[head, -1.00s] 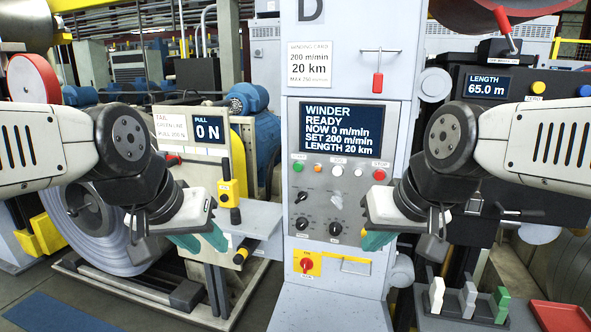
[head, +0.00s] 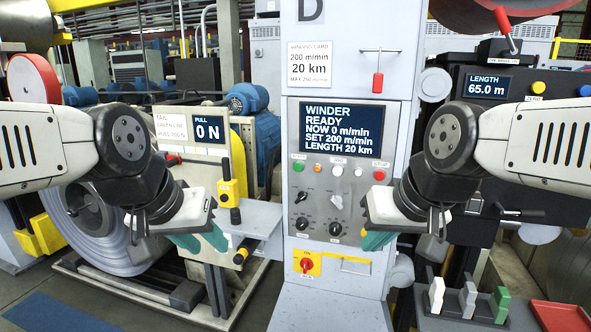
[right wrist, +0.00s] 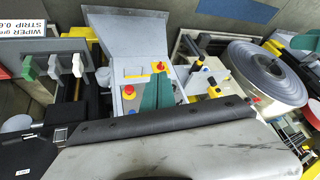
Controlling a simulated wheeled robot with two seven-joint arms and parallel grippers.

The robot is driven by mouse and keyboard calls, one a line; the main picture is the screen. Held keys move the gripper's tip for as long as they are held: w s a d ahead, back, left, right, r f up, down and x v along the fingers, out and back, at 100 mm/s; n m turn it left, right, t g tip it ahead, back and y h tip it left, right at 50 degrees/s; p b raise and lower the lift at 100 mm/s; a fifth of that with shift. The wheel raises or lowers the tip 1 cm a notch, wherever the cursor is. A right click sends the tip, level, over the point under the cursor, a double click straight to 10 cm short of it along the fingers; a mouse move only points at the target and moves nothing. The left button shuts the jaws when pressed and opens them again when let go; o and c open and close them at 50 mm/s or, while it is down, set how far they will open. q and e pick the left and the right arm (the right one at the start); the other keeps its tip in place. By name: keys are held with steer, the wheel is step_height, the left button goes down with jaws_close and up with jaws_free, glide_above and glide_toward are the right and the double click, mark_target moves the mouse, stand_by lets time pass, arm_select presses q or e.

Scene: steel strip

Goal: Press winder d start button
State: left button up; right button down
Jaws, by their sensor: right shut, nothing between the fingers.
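The winder panel marked D (head: 315,215) stands upright in the middle of the head view. Its screen (head: 338,134) reads WINDER READY, NOW 0 m/min, SET 200 m/min, LENGTH 20 km. A green button (head: 298,167) is at the upper left of the controls, with a tiny label above it. A red button (head: 380,175) is at the right. My left gripper (head: 203,241) hangs left of the panel; its teal fingers show, but their gap is unclear. My right gripper (head: 376,240) is shut and empty, in front of the panel's lower right. Its teal fingers (right wrist: 157,92) also show in the right wrist view.
A pull-gauge stand (head: 207,190) is at left. Coloured blocks (head: 467,297) and a red tray (head: 560,316) are at lower right.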

mark_target(295, 169)
stand_by(0.8)
steer(key=w+a+r+n+t+h, duration=0.1)
steer(key=w+a+h, duration=0.2)
steer(key=w, duration=1.7)
steer(key=w+a+f+n+t, duration=0.2)
steer(key=w+a+f, duration=0.1)
steer(key=w+a, duration=0.9)
steer(key=shift+w+a+f+y, duration=0.25)
steer(key=shift+w+f+y, duration=0.15)
steer(key=shift+w, duration=0.05)
steer(key=shift+w+d, duration=0.45)
steer(key=shift+w, duration=0.95)
steer(key=shift+w+d, duration=0.5)
steer(key=shift+w, duration=0.9)
steer(key=shift+w+d, duration=0.45)
steer(key=shift+w, duration=0.95)
steer(key=shift+w, duration=0.15)
steer(key=shift+w+d, duration=0.15)
steer(key=shift+w, duration=0.1)
